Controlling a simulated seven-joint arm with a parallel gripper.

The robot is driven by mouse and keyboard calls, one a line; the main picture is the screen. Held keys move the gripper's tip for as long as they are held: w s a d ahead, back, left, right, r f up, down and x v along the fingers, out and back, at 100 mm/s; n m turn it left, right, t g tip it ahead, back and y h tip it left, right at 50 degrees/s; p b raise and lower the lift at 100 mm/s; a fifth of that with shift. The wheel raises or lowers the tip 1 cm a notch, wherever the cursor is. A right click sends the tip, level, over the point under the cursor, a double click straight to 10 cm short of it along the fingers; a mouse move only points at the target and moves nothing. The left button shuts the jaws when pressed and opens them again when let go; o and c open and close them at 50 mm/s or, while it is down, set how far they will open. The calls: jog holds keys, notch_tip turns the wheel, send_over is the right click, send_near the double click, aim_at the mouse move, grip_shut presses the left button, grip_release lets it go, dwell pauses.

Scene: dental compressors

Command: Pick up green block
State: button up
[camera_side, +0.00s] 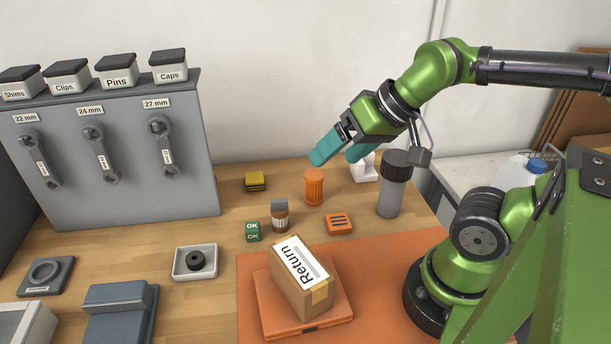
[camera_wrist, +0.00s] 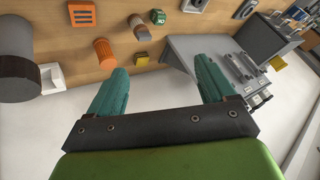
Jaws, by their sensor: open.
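The green block (camera_side: 253,231) is small, with white "OK" lettering, and stands on the wooden bench left of a small brown bottle (camera_side: 279,214). In the wrist view the green block (camera_wrist: 158,17) is small near the top edge, beyond my fingers. My gripper (camera_side: 340,150) has teal fingers and is held in the air above the back of the bench, up and to the right of the block and well apart from it. In the wrist view my gripper (camera_wrist: 160,88) shows its two fingers spread wide with nothing between them.
An orange ribbed cylinder (camera_side: 314,187), a yellow block (camera_side: 255,181), an orange slotted block (camera_side: 339,223) and a grey bottle (camera_side: 394,184) stand nearby. A "Return" box (camera_side: 320,292) sits on an orange tray in front. A grey wrench rack (camera_side: 120,190) stands at the left.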

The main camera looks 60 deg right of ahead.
dwell(0.4)
jog(key=c, duration=0.7)
jog(key=m+g+h, duration=0.2)
jog(key=m+g, duration=0.4)
jog(key=g, duration=0.1)
send_over(252, 226)
notch_tip(252, 226, down, 8)
jog(key=f, duration=1)
jog(key=shift+s+f, duration=0.3)
jog(key=shift+f, duration=0.05)
jog(key=shift+w+f, duration=0.15)
jog(key=shift+f, duration=1.3)
jog(key=shift+w+f, duration=0.15)
jog(key=shift+f, duration=1.3)
